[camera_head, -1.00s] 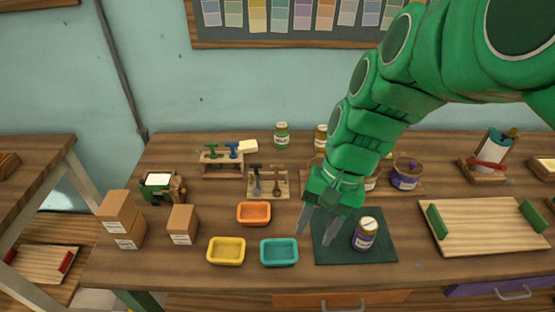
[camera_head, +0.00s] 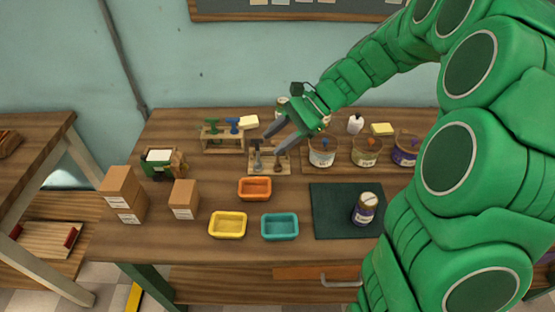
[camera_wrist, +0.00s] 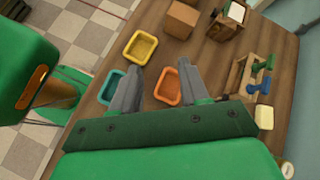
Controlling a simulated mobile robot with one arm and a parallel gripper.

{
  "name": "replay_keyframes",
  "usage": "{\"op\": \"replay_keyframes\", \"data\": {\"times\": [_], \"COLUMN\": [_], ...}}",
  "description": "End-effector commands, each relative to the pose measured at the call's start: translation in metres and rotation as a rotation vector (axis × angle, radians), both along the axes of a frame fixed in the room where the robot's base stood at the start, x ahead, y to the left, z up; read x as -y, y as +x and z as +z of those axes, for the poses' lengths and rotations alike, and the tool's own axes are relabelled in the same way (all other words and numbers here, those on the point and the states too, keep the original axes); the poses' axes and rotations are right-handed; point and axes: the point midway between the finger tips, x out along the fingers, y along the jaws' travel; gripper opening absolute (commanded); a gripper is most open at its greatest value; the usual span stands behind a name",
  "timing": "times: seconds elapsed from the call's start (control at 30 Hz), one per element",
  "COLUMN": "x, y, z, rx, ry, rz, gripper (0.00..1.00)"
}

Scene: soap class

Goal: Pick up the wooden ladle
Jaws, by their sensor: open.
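A small wooden stand (camera_head: 287,170) holds two upright tools in the head view. The brown one on the right, which looks like the wooden ladle (camera_head: 280,160), is partly hidden by my gripper's fingers; the grey one (camera_head: 257,160) is on the left. My gripper (camera_head: 271,144) is open and empty, its fingers pointing down and left just above this stand. In the wrist view, the open fingers (camera_wrist: 160,66) frame the orange tray (camera_wrist: 167,90); I cannot make out the ladle there.
Orange, yellow (camera_head: 227,225) and teal (camera_head: 280,227) trays lie in front. A rack with green and blue tools (camera_head: 222,140) stands left of the stand. Several labelled pots, including a white one (camera_head: 322,155), are on the right. A jar (camera_head: 365,208) stands on a dark mat (camera_head: 330,205).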

Motion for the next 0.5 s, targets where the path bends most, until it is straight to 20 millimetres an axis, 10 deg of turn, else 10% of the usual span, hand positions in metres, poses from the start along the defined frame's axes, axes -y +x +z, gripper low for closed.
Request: {"op": "replay_keyframes", "data": {"times": [0.5], "x": [0.013], "y": [0.112], "z": [-0.050], "rx": [-0.246], "ry": [0.168], "rz": [-0.318], "gripper": [0.45]}}
